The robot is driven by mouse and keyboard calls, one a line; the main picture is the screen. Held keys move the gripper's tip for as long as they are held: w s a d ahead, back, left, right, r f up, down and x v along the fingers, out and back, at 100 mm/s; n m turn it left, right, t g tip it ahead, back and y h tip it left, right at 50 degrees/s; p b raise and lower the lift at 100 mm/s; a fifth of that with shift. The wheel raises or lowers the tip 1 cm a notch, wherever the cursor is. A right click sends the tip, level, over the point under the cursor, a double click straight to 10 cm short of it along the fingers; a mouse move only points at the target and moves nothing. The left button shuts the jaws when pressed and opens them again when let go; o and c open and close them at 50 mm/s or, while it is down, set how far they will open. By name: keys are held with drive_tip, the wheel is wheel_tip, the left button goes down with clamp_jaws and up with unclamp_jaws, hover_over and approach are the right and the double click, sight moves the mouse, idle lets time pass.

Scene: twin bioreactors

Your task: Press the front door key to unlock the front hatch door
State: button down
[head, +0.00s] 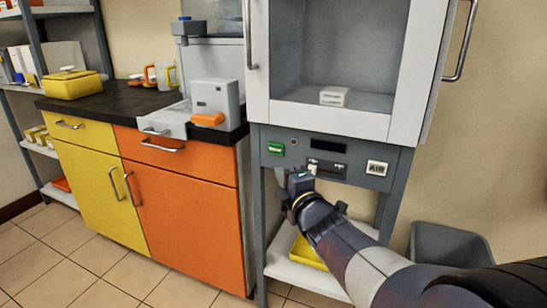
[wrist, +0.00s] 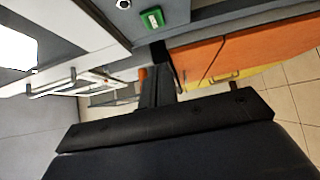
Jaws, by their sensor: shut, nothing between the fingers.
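The cabinet's front hatch door (head: 342,122), white-framed with a window, looks closed in the head view. Below it is a grey control panel (head: 350,180). The panel carries a green key (head: 276,149), a dark strip with small light keys (head: 330,167) and a white key marked AIR (head: 377,168). I cannot read which is the front door key. In the wrist view the green key (wrist: 152,18) shows beyond my gripper (wrist: 157,78).
An orange and yellow counter (head: 185,180) stands to the left, with a white device (head: 215,95) on top. A yellow tray (head: 305,253) lies on the shelf under the panel. A grey bin (head: 450,245) stands at the right. A white block (head: 334,96) sits behind the window.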

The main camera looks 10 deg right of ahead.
sight(276, 149)
drive_tip(key=w, duration=0.3)
drive_tip(key=w+b, duration=0.1)
drive_tip(key=w, duration=0.6)
drive_tip(key=shift+d, duration=0.35)
drive_tip(key=shift+w+d, duration=0.25)
drive_tip(key=shift+w, duration=0.1)
drive_tip(key=shift+w+d, duration=0.35)
drive_tip(key=shift+w, duration=0.05)
drive_tip(key=shift+w+d+r, duration=0.1)
drive_tip(key=shift+r, duration=0.05)
